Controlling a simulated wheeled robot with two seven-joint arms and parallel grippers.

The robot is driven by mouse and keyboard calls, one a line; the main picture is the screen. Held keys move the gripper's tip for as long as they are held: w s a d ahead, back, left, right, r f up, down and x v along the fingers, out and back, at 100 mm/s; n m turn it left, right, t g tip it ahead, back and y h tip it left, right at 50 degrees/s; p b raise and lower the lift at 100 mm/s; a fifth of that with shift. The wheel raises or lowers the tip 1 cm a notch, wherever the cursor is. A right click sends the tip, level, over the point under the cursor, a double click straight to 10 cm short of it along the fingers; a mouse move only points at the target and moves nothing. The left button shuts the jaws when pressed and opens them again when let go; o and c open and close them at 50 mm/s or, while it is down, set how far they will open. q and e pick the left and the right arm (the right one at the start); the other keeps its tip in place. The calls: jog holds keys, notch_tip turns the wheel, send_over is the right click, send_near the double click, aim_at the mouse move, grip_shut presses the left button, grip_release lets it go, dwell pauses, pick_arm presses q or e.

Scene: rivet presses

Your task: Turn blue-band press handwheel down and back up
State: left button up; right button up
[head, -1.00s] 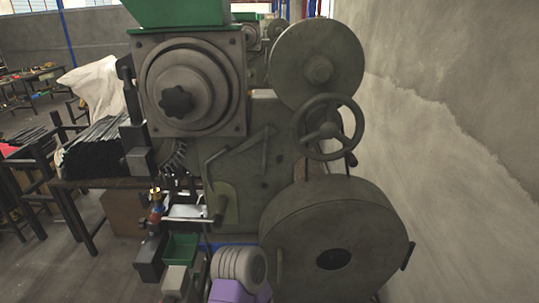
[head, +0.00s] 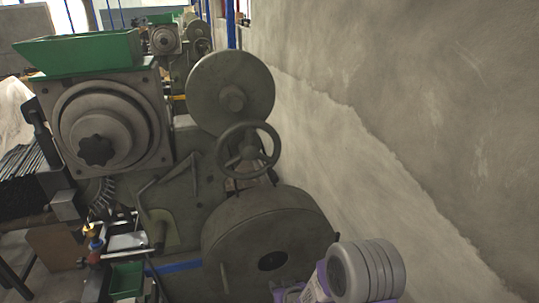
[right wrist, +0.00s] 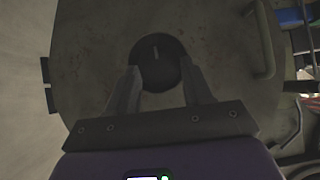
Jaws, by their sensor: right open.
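The press with the blue band (head: 176,267) low on its base fills the left and middle of the head view. Its dark spoked handwheel (head: 248,147) stands in front of the upper disc, above the large round drum (head: 236,236). My right gripper (right wrist: 161,70) is open and empty in the right wrist view. Its two fingers point at the drum's face, with the dark hub (right wrist: 158,63) between and beyond the tips. The handwheel is not clear in the right wrist view. Nothing of my left gripper shows.
A bare concrete wall (head: 420,120) runs along the right side, close to the drum. A green hopper (head: 85,52) tops the press, and a green bin (head: 127,281) sits low at its front. Dark bars (head: 25,180) lie at the left. More presses stand behind.

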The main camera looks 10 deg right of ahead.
jog(key=w+r+n+t+p, duration=0.1)
jog(key=w+r+t+p, duration=0.15)
jog(key=r, duration=0.75)
jog(key=w+r+t+p, duration=0.1)
jog(key=w+r+t, duration=0.15)
jog(key=r, duration=0.75)
jog(key=t+p, duration=0.2)
jog(key=p, duration=0.1)
send_near(276, 181)
jog(key=w+f, duration=0.1)
jog(key=w, duration=0.4)
jog(key=shift+n+t, duration=0.3)
jog(key=w, duration=0.7)
jog(key=shift+a+r+p, duration=0.2)
jog(key=shift+a+p, duration=0.1)
pick_arm(q)
notch_tip(276, 181, up, 9)
pick_arm(e)
jog(key=shift+w, duration=0.3)
pick_arm(q)
jog(key=shift+r, duration=0.1)
pick_arm(e)
grip_shut()
